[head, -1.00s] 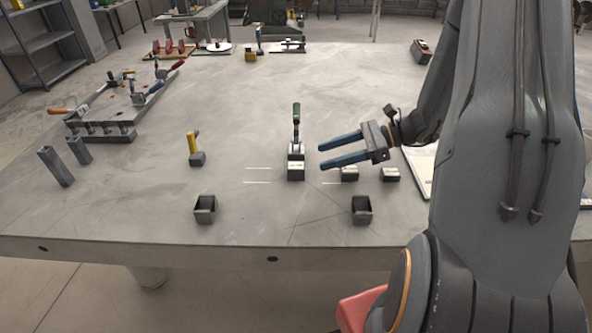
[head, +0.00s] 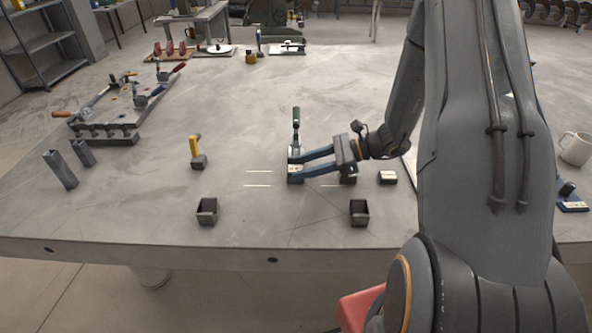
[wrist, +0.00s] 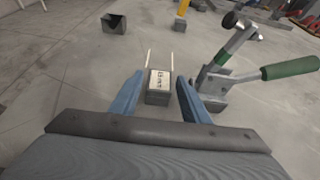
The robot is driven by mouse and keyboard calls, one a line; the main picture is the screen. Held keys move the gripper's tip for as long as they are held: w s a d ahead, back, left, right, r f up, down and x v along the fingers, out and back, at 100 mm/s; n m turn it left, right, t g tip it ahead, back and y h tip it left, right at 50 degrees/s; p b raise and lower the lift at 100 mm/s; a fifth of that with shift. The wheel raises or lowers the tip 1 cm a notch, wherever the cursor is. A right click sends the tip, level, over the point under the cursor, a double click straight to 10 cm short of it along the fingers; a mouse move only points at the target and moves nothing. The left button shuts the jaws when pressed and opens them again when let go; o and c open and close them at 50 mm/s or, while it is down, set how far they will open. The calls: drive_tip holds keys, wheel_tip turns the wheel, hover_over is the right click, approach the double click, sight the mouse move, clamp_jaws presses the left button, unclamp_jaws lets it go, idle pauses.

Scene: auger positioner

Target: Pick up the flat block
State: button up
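A small grey block with a white printed label on top (wrist: 158,88) sits on the table between my fingers in the wrist view. I take it to be the flat block. My gripper (head: 293,165) is open and low over the table, pointing left. Its two blue fingers (wrist: 158,80) lie on either side of the block, with a narrow gap showing on each side in the wrist view.
A green-handled toggle clamp (wrist: 232,67) stands close beside the right finger. Another small block (head: 349,180) is partly hidden under my gripper, and one more (head: 387,177) lies to its right. A yellow-handled tool (head: 196,150) stands left.

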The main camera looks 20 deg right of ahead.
drive_tip(key=c, duration=0.9)
drive_tip(key=shift+r, duration=0.1)
